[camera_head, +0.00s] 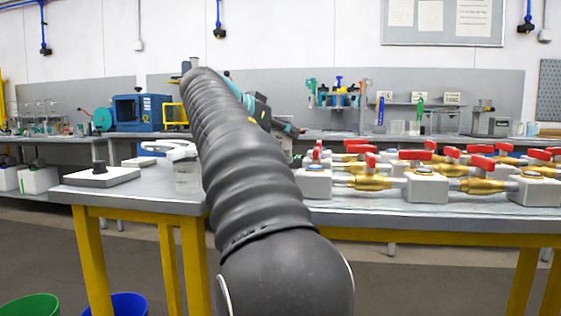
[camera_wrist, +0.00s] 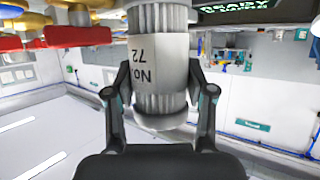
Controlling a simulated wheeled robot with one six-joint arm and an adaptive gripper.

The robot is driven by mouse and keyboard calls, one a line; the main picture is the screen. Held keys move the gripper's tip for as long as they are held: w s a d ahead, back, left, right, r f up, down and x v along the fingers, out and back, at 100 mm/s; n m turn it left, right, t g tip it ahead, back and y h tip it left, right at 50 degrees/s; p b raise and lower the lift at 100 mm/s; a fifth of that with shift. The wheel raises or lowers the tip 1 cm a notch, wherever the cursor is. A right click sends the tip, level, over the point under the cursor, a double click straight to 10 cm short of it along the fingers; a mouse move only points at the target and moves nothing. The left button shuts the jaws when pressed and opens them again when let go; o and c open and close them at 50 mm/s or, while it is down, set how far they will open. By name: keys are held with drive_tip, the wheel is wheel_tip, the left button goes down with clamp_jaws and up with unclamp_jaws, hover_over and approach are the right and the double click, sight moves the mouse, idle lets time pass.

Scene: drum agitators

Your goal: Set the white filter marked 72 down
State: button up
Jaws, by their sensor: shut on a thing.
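The white filter marked "No. 72" (camera_wrist: 158,52) is in my gripper (camera_wrist: 158,85) in the wrist view. It is a pale cylinder with ribbed bands and a plain label band, and its lettering appears upside down there. The two dark fingers close on it from either side. The top of the picture cuts off its far end, so I cannot tell whether that end touches anything. In the head view my own arm covers the middle, and I cannot make out the filter or the fingertips.
Valves with red handles (camera_head: 371,159) and brass bodies crowd the right bench (camera_head: 400,218). A grey-white block with a black knob (camera_head: 99,173) and a clear jar (camera_head: 187,178) stand on the left bench. A display with green text (camera_wrist: 238,8) shows beside the filter.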

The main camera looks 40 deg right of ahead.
drive_tip(key=shift+f+b, duration=0.6)
drive_tip(key=shift+f, duration=1.7)
drive_tip(key=shift+f+b, duration=0.3)
drive_tip(key=o, duration=1.3)
drive_tip(key=shift+r, duration=0.1)
drive_tip(key=shift+p, duration=0.3)
drive_tip(key=p+v, duration=0.1)
drive_tip(key=v, duration=1.2)
drive_tip(key=shift+a+r, duration=0.15)
drive_tip(key=shift+a, duration=0.25)
